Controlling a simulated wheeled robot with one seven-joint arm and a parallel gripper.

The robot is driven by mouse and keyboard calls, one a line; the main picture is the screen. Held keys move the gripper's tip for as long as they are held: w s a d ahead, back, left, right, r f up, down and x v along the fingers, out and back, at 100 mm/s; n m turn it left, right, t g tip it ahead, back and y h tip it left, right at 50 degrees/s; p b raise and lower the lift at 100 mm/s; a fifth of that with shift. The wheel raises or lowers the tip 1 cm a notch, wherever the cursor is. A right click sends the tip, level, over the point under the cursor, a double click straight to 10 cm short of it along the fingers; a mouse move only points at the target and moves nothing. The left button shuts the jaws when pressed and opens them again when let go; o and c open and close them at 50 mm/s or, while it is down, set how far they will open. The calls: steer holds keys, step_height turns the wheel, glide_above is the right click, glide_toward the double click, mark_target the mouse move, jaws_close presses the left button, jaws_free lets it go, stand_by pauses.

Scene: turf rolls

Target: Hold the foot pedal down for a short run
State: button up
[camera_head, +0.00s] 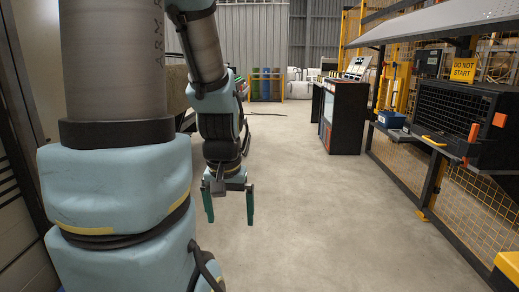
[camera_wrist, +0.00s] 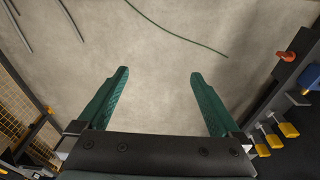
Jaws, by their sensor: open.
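My gripper (camera_head: 229,205) hangs over open floor, its two green fingers pointing down. In the wrist view the fingers of my gripper (camera_wrist: 160,73) are wide apart, with only bare concrete between them. I cannot make out a foot pedal for certain in either view. Several yellow blocks (camera_wrist: 289,130) on dark bars show at the right of the wrist view, apart from the fingers; I cannot tell whether one is the pedal.
A dark mesh-fronted unit with a yellow "DO NOT START" sign (camera_head: 462,70) stands right. A blue box (camera_head: 391,119) is on its ledge. A black cabinet (camera_head: 345,117) stands behind. The middle floor is clear. A green cable (camera_wrist: 185,36) lies on the floor.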

step_height(320, 180, up, 13)
steer(key=p, duration=1)
steer(key=shift+f, duration=0.15)
